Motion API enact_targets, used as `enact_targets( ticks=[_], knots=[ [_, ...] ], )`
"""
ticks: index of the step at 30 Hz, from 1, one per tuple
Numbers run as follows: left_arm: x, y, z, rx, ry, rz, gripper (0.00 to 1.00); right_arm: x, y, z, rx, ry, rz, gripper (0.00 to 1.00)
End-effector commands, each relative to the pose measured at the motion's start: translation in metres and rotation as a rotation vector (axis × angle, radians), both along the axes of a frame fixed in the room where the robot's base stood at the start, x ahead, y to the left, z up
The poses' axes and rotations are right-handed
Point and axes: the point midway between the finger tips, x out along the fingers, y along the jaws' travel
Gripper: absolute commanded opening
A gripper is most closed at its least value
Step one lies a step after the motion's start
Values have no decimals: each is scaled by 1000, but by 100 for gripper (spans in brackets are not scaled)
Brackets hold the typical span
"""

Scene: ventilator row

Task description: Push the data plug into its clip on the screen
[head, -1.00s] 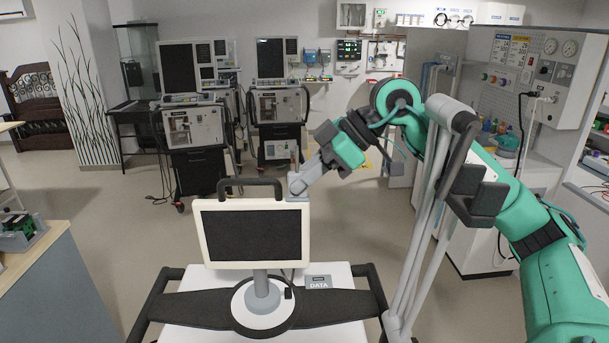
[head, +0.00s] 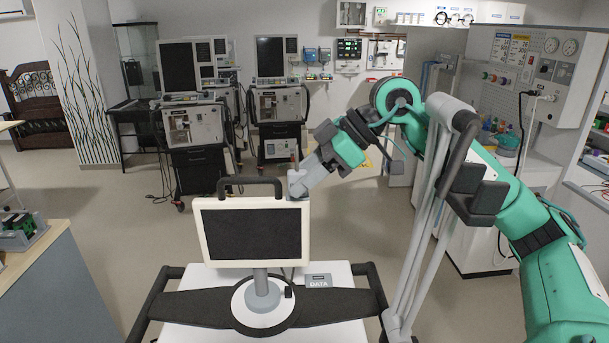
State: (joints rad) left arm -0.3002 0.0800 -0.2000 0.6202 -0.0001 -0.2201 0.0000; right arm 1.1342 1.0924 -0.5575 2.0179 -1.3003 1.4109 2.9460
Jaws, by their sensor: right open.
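The screen (head: 252,236) is a dark panel in a cream frame with a black handle on top, upright on a grey stand. My right gripper (head: 297,184) is at the screen's top right corner, partly behind its edge. It is open; whether a finger touches the frame I cannot tell. A small dark piece (head: 288,292) with a thin cable hangs or lies beside the stand's foot; it may be the data plug, but it is too small to be sure. The clip does not show clearly; the back of the screen is hidden. My left gripper is out of view.
The screen stands on a white-topped cart (head: 195,333) with black side rails and a grey DATA label (head: 318,282). A wooden-topped counter (head: 40,245) is at the left.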

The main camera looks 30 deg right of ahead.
Motion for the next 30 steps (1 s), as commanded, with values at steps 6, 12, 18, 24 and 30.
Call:
enact_targets(
  ticks=[6,12,18,24,30],
  knots=[
    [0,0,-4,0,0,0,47,-5,-12,11,0,-3,-3,41],
    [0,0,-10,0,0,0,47,-20,-40,41,1,-5,-4,41],
    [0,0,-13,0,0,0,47,-34,-69,71,1,-2,-3,41],
    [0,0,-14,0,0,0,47,-43,-86,90,1,-2,-1,41],
    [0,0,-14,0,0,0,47,-46,-90,94,0,0,0,41]
  ],
)
